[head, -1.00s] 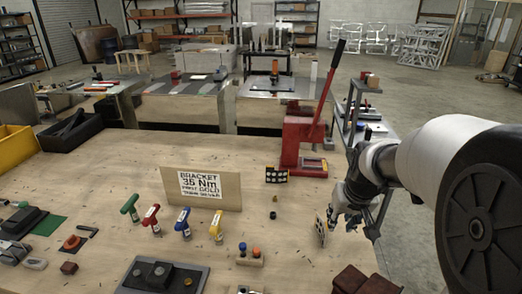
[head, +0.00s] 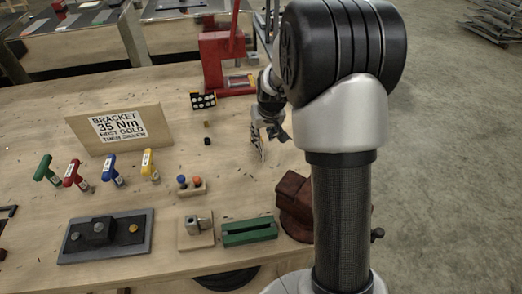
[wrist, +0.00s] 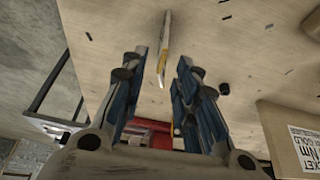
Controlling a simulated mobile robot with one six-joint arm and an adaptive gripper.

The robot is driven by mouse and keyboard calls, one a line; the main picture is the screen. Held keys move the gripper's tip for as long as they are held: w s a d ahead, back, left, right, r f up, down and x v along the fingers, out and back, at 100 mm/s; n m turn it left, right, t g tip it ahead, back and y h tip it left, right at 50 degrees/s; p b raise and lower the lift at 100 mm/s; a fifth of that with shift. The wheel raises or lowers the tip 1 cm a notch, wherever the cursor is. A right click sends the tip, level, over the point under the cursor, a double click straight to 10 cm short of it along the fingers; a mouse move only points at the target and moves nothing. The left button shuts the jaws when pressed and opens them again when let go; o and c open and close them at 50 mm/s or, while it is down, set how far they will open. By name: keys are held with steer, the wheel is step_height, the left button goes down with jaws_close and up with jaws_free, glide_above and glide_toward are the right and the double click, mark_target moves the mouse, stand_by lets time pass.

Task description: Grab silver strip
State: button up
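My gripper (head: 270,128) points down near the right edge of the wooden bench. In the wrist view its two fingers (wrist: 162,60) are apart, so it is open. A thin upright plate (head: 257,146) stands just beside the fingers in the head view. In the wrist view the plate (wrist: 165,40) shows edge-on, pale with a yellow edge, ahead of and between the fingers, without visible contact. I cannot tell for sure which one is the silver strip.
A red press (head: 222,65) stands behind. A bracket sign (head: 120,128), several coloured T-handled tools (head: 112,170), a small wooden bolt block (head: 190,187), a green slotted block (head: 248,231) and a dark red block (head: 294,200) share the bench. Bare wood lies around the plate.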

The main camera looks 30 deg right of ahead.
mark_target(261, 139)
steer(key=b+x, duration=0.2)
steer(key=x, duration=0.3)
steer(key=shift+w+f, duration=0.15)
steer(key=shift+c, duration=0.5)
jaws_close()
